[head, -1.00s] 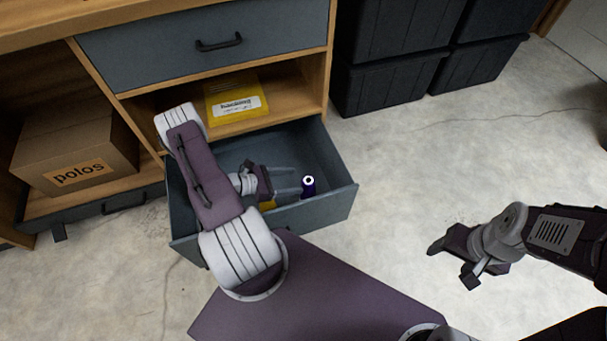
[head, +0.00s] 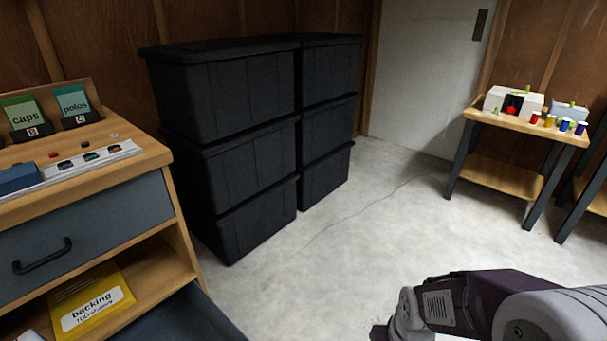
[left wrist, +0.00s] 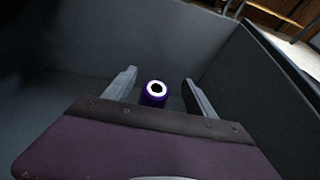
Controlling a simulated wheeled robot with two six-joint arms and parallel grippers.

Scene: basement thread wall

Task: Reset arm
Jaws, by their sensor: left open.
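In the left wrist view my left gripper (left wrist: 160,92) is open, its two fingers apart. A purple thread spool (left wrist: 154,97) with a white top stands in the grey drawer (left wrist: 75,88), between and slightly beyond the fingers as seen from this camera. I cannot tell whether a finger touches it. My left gripper is outside the head view. Part of my right arm shows at the lower right of the head view, but its fingertips are out of frame. A corner of the open drawer (head: 195,318) shows at the bottom left there.
Stacked black bins (head: 235,130) stand beside the wooden cabinet (head: 175,235). A yellow backing packet (head: 88,303) lies on its shelf. A side table (head: 525,124) at the far right holds a white machine and several coloured spools. The concrete floor between is clear.

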